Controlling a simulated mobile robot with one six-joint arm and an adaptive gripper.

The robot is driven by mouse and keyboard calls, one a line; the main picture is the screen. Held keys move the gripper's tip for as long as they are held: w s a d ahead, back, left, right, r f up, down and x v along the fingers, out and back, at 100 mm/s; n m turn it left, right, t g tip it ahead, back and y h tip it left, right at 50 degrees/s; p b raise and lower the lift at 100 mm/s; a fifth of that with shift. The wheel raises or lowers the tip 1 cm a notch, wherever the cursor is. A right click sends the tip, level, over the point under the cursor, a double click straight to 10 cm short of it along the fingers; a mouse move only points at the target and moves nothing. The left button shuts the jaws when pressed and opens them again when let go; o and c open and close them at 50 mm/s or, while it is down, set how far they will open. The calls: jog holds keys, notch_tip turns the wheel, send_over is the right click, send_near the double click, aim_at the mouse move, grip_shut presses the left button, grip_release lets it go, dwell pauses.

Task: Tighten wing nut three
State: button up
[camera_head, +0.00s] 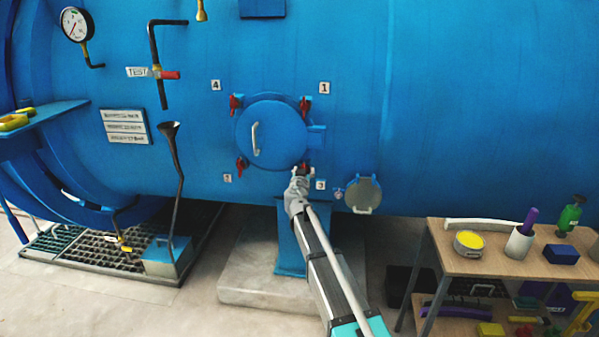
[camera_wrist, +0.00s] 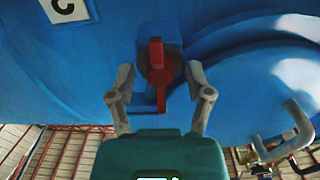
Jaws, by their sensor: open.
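Wing nut three (camera_head: 306,167) is red and sits at the lower right of the round blue hatch (camera_head: 275,135), beside the white label 3 (camera_head: 321,185). My gripper (camera_head: 300,178) is right at this nut and partly hides it. In the wrist view the red wing nut (camera_wrist: 156,65) stands on a blue bracket, its wings roughly upright in the picture. My gripper (camera_wrist: 159,75) is open, with one finger on each side of the nut. A gap shows between each finger and the nut, so it is not gripped.
Other red wing nuts sit at label 1 (camera_head: 305,104), label 4 (camera_head: 236,103) and the lower left (camera_head: 242,163). The hatch has a pale handle (camera_head: 255,138). A small round grey cover (camera_head: 363,194) is right of my gripper. A wooden table (camera_head: 480,262) with items stands at right.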

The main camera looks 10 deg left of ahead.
jog(key=shift+s, duration=0.1)
jog(key=s, duration=1.1)
jog(key=shift+s+a, duration=0.2)
jog(key=shift+s, duration=0.2)
jog(key=shift+d, duration=0.1)
jog(key=s+d+f+m+g+h, duration=0.25)
jog(key=s+d+f+g, duration=0.2)
jog(key=d, duration=0.65)
jog(key=s+d+f+m+g+h, duration=0.1)
jog(key=s+d+f+g+h, duration=0.35)
jog(key=d, duration=0.65)
jog(key=s+d+f+n+g+y, duration=0.2)
jog(key=s+f+g+y, duration=0.25)
jog(key=s, duration=0.55)
jog(key=s+d+f+n+g+y, duration=0.25)
jog(key=s+f+g, duration=0.25)
jog(key=s, duration=0.6)
notch_tip(320, 180, up, 17)
jog(key=p, duration=1.7)
jog(key=shift+w+a+y, duration=0.15)
jog(key=shift+w+y, duration=0.15)
jog(key=shift+w, duration=0.1)
